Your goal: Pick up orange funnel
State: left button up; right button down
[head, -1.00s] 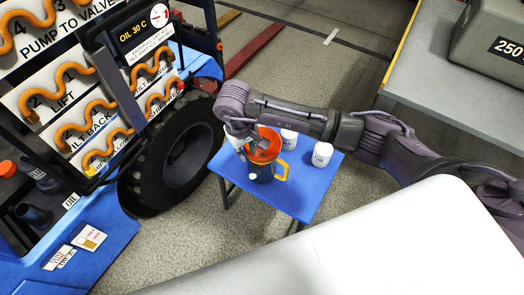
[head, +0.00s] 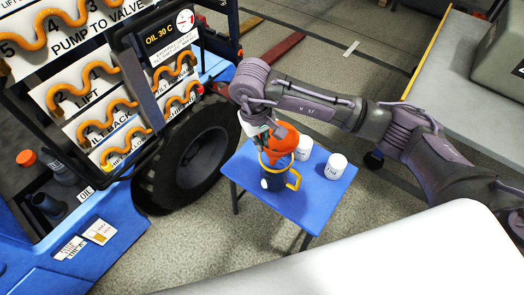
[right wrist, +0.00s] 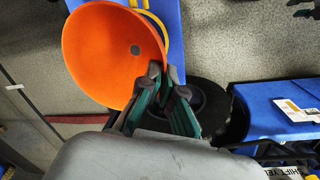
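The orange funnel (head: 284,143) is over the dark jug (head: 272,183) with the yellow-orange handle, on a small blue table (head: 316,199). Its narrow end points down at the jug's mouth; whether the tip is still inside I cannot tell. My right gripper (head: 262,134) is at the funnel's upper left rim. In the right wrist view the funnel's wide bowl (right wrist: 108,52) faces the camera, and the fingers (right wrist: 166,78) are pinched together on its rim. My left gripper is not in view.
White containers (head: 335,166) stand on the blue table, behind and right of the jug. A black wheel (head: 190,155) and the blue machine with orange hoses (head: 100,75) are at left. A grey bench (head: 455,75) is at right.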

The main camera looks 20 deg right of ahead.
notch_tip(320, 180, up, 8)
jog(key=p, duration=0.6)
jog(key=shift+r, duration=0.25)
